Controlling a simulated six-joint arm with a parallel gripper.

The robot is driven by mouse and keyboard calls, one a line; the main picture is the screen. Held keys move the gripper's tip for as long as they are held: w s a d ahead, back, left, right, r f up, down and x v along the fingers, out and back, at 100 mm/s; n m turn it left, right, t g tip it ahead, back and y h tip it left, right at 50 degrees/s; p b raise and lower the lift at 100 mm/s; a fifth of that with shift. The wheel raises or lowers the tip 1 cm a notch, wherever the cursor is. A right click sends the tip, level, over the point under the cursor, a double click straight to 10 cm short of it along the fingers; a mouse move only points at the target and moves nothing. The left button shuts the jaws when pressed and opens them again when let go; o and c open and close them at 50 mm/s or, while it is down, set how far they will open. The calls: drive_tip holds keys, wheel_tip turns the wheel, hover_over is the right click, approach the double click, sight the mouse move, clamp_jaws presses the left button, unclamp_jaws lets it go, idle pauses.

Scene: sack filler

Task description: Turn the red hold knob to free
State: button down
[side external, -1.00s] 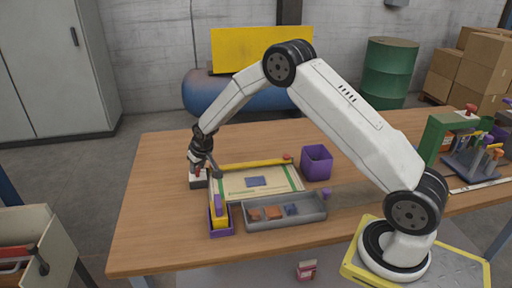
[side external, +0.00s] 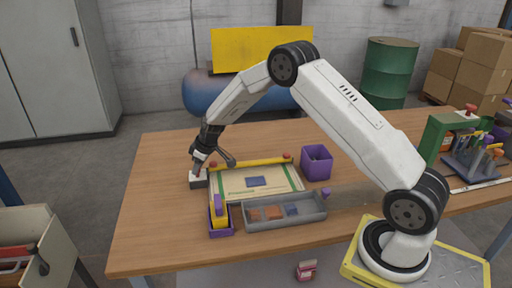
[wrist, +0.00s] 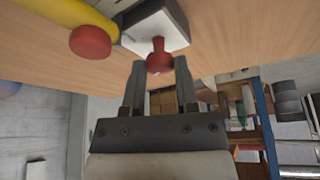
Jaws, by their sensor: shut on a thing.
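The red hold knob (wrist: 158,54) shows in the wrist view, standing out from a small white-topped block with dark sides (wrist: 152,24). My gripper (wrist: 160,68) has one finger on each side of the knob and is shut on it. In the side external view the block (side external: 198,181) sits on the table at the left end of a yellow bar, with my gripper (side external: 197,168) tilted just above it. The knob is mostly hidden by the fingers there. I cannot read any marking of its position.
The yellow bar (side external: 250,162) with red ends lies along the back of a flat sack (side external: 235,183). A grey tray (side external: 284,222) with small pieces, a purple holder (side external: 221,231) and a purple bin (side external: 317,163) stand close by. The table's left side is clear.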

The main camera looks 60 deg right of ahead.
drive_tip(key=shift+d+n+g+y, duration=0.1)
drive_tip(key=shift+n+g+y, duration=0.25)
drive_tip(key=shift+n, duration=0.95)
drive_tip(key=shift+d+n+g+y, duration=0.15)
drive_tip(key=shift+n+y, duration=0.4)
drive_tip(key=shift+n, duration=0.75)
drive_tip(key=shift+c, duration=1.8)
unclamp_jaws()
drive_tip(key=shift+w+a, duration=0.1)
drive_tip(key=shift+r, duration=0.1)
drive_tip(key=v, duration=0.7)
drive_tip(key=shift+r, duration=0.25)
